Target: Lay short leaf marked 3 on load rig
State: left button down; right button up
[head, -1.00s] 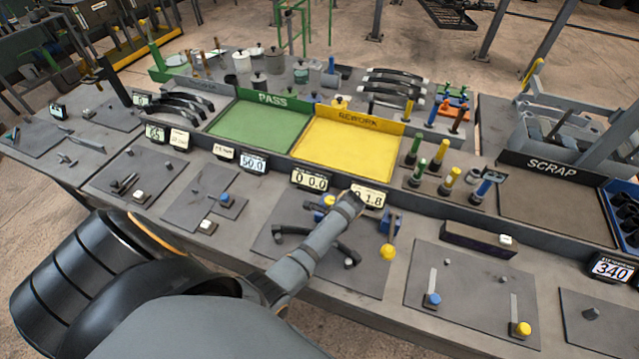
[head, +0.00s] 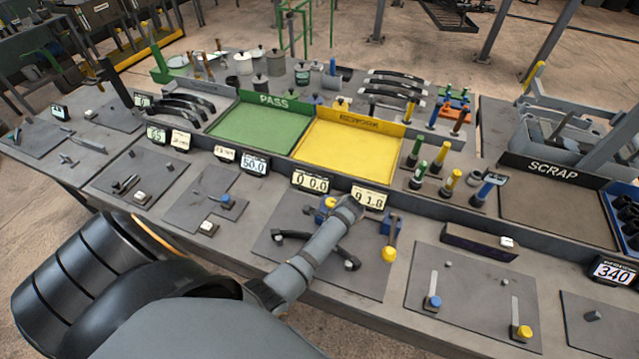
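The load rig is a grey plate (head: 372,282) at the front middle of the bench, with a blue block (head: 391,222), a yellow-knobbed lever (head: 389,254) and two number displays (head: 310,181) behind it. A dark bar (head: 290,235) shows on the plate to the left of my arm, and a dark piece with a round end shows to its right; I cannot tell if they are one leaf. My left arm crosses over the plate and its far end (head: 346,210) hides the middle. Its fingers are not distinguishable. No mark 3 is readable. My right gripper is not in view.
Dark curved leaves (head: 188,108) lie at the back left, and several more (head: 393,88) stand at the back. Behind the rig are the green PASS tray (head: 262,125) and yellow REWORK tray (head: 345,150). Upright coloured-handled tools (head: 440,155) stand to the right.

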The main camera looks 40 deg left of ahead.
pick_arm(q)
jog(key=shift+s, duration=0.15)
dwell(0.4)
jog(key=shift+f, duration=0.2)
jog(key=c, duration=1.4)
grip_release()
jog(key=shift+s+d+r, duration=0.1)
jog(key=o, duration=0.5)
jog(key=shift+r, duration=0.1)
jog(key=shift+r, duration=3.9)
